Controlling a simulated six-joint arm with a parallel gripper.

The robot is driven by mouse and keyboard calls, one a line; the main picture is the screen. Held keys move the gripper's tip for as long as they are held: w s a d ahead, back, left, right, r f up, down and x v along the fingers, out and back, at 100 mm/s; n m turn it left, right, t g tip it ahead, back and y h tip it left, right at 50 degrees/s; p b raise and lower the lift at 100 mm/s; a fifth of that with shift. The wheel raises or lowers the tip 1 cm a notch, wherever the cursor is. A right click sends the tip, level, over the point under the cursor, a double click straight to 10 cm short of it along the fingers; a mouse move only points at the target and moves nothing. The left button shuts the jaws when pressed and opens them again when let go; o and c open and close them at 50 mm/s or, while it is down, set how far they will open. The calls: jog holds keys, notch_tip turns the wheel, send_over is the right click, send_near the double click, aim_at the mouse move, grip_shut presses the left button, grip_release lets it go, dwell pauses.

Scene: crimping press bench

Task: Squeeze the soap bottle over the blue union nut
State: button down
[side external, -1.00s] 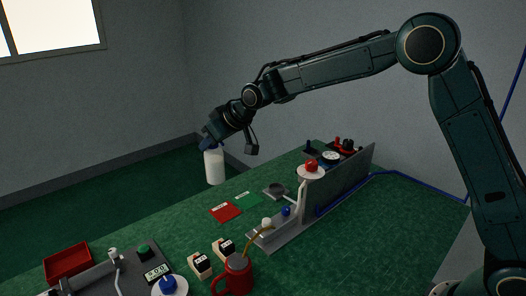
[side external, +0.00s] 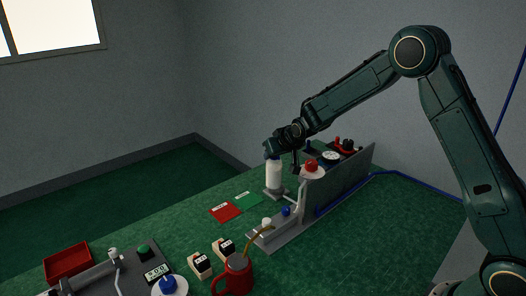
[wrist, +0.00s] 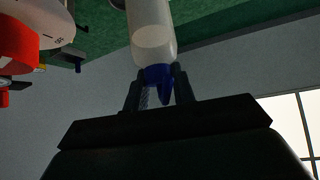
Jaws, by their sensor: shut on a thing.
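My gripper (side external: 273,153) is shut on the blue top of the soap bottle (side external: 274,174), a white bottle that hangs upright below it. In the wrist view the two fingers (wrist: 157,80) stand on either side of the blue top, and the pale body (wrist: 152,32) extends away from them. The bottle is over or on the small grey dish (side external: 276,194); I cannot tell whether it touches. A small blue part (side external: 286,211) sits on the grey rig in front of the bottle, to its lower right. It may be the union nut, but it is too small to be sure.
A grey upright panel (side external: 340,184) and a red knob on a white disc (side external: 311,168) stand close to the bottle's right. Red (side external: 225,211) and green (side external: 248,200) cards lie left.

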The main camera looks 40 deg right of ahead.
aim_at(280, 165)
jog(key=shift+s+d+f, duration=0.15)
jog(key=shift+d, duration=0.25)
jog(key=shift+f, duration=0.2)
jog(key=shift+f+t+h, duration=0.6)
jog(key=shift+f+t, duration=0.4)
jog(key=shift+t, duration=0.2)
jog(key=shift+f+t+h, duration=0.3)
jog(key=shift+f+t, duration=0.2)
jog(key=shift+f, duration=0.45)
jog(key=c, duration=2)
grip_release()
jog(key=shift+c, duration=0.8)
